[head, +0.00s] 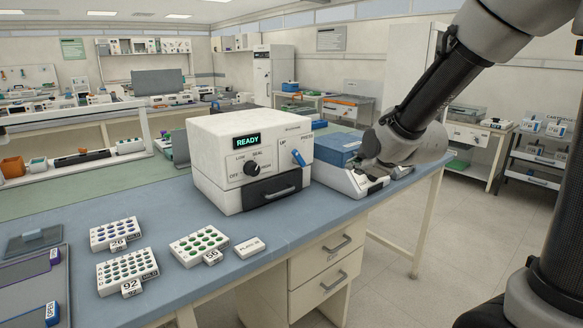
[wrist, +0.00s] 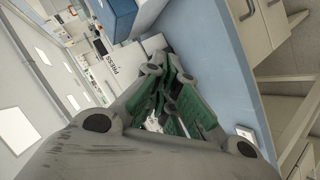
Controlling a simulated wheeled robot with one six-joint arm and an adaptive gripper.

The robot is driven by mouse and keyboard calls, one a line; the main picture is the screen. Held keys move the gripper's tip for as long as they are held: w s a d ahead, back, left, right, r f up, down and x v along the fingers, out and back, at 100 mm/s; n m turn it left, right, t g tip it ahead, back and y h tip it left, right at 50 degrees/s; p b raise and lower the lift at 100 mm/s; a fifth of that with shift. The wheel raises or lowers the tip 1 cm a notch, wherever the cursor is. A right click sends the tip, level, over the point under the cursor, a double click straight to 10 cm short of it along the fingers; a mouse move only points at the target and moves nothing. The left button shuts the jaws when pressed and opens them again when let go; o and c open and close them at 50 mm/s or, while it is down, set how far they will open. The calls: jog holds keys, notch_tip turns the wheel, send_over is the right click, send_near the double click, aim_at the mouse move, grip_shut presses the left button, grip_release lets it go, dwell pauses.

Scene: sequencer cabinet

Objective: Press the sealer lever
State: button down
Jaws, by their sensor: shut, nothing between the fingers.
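My gripper (head: 368,182) is to the right of the sealer, low over a white unit, apart from the lever. In the wrist view, my gripper (wrist: 170,95) has its green-padded fingers together with nothing held. A white surface marked PRESS (wrist: 112,65) is beside the fingers; I cannot tell whether they touch it.
A blue box (head: 337,148) stands behind my gripper. Several well plates, such as one with green wells (head: 199,245), lie in front of the sealer, with a small white block (head: 249,247). The bench (head: 310,225) is clear before the lever. Drawers (head: 332,258) are below its edge.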

jog(key=w+a+f+n+t+y, duration=0.2)
jog(key=w+a+f+n+t, duration=0.15)
jog(key=w+a+n, duration=0.3)
jog(key=n+t+y, duration=0.3)
jog(key=n, duration=0.6)
send_near(296, 157)
jog(key=s+a+f, duration=0.4)
jog(key=s+f, duration=0.1)
jog(key=shift+w+a+r, duration=0.15)
jog(key=shift+a+r, duration=0.05)
jog(key=shift+a, duration=0.05)
jog(key=w+r, duration=0.3)
jog(key=w, duration=0.8)
jog(key=shift+a+r, duration=0.35)
jog(key=shift+a, duration=0.15)
